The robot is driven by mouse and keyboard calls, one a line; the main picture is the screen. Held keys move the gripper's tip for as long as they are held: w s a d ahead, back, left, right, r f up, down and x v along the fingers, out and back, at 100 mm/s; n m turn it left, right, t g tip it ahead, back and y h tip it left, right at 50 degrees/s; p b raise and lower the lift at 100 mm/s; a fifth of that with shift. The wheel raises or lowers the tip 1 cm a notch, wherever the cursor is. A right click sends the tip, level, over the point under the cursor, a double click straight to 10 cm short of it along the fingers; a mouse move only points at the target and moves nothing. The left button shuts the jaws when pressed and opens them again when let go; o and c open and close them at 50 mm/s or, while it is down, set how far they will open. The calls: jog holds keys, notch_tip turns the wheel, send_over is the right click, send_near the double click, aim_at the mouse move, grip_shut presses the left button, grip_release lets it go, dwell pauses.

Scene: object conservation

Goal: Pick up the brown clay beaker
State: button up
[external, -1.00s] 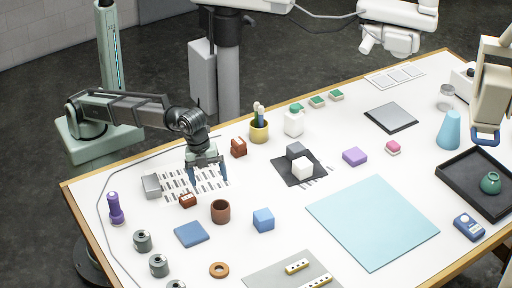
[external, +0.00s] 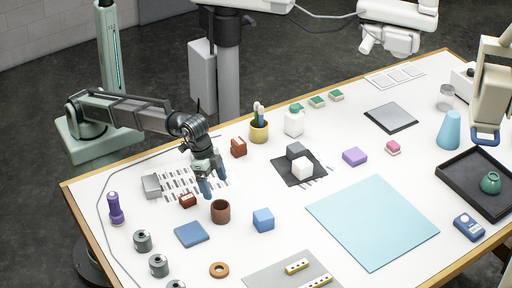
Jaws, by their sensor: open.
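The brown clay beaker (external: 220,212) stands upright on the white table, left of the middle, with its dark open mouth facing up. My gripper (external: 216,189) hangs from my arm just behind and above the beaker, with its blue fingertips pointing down toward it. The jaws are open and nothing is between them. The fingers appear apart from the beaker. The exact height of the fingertips above the table cannot be told from this one view.
A small red-brown block (external: 187,200) lies left of the beaker. A blue flat square (external: 191,234) and a blue cube (external: 263,220) lie in front and to its right. The pale blue mat (external: 372,222) is bare.

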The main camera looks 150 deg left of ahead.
aim_at(221, 212)
jog(key=x, duration=0.6)
jog(key=shift+f, duration=0.1)
jog(key=shift+d+x, duration=0.2)
jog(key=shift+x, duration=1.1)
jog(key=shift+d+x, duration=0.2)
jog(key=shift+x, duration=1.15)
jog(key=shift+c, duration=0.2)
jog(key=c, duration=1.1)
